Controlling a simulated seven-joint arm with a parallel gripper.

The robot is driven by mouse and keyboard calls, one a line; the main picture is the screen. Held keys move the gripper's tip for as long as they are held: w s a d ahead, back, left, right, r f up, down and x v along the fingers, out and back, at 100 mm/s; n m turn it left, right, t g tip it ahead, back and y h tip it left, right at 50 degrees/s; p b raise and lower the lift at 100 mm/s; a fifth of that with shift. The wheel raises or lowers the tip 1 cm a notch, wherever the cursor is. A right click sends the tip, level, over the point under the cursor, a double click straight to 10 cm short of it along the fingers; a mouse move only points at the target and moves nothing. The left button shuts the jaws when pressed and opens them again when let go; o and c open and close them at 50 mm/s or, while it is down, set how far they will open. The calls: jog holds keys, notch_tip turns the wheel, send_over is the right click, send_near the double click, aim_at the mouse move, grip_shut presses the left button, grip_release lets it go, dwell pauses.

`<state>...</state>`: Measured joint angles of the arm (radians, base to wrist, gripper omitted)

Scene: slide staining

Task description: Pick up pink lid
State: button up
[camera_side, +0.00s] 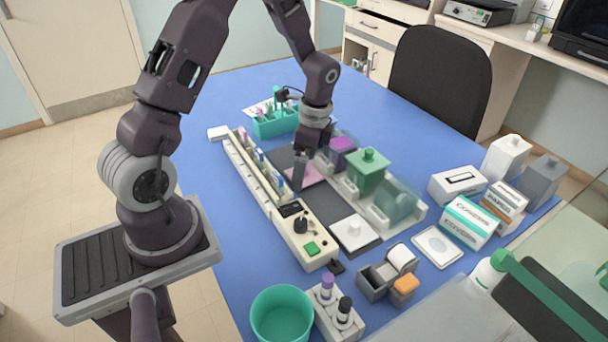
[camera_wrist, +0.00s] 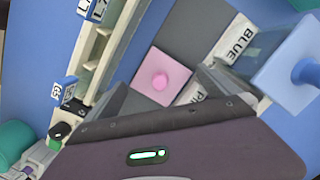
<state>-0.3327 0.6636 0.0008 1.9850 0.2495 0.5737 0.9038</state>
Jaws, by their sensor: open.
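The pink lid (camera_wrist: 149,70) is a square plate with a round knob on top. It lies flat on a dark grey surface, and in the side view (camera_side: 313,172) it is partly hidden by my gripper. My gripper (camera_side: 299,183) points down at the lid. In the wrist view my gripper (camera_wrist: 165,92) has its two fingers apart, with the lid showing in the gap and just beyond it. The fingers hold nothing. I cannot tell the exact height above the lid.
A rack with labelled jars, a purple one (camera_side: 343,147) and a green one (camera_side: 366,172), stands right of the lid. A long cream rail (camera_side: 268,198) runs along the left. A white lid (camera_side: 352,231) lies nearer the front. A teal tube holder (camera_side: 272,125) stands behind.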

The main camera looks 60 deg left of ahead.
jog(key=shift+f, duration=0.45)
jog(key=c, duration=1)
notch_tip(320, 180, up, 9)
jog(key=shift+w+a+r, duration=0.1)
jog(key=shift+w+r, duration=0.05)
jog(key=shift+r, duration=0.05)
jog(key=w+f, duration=0.1)
jog(key=w, duration=0.9)
jog(key=shift+f, duration=0.25)
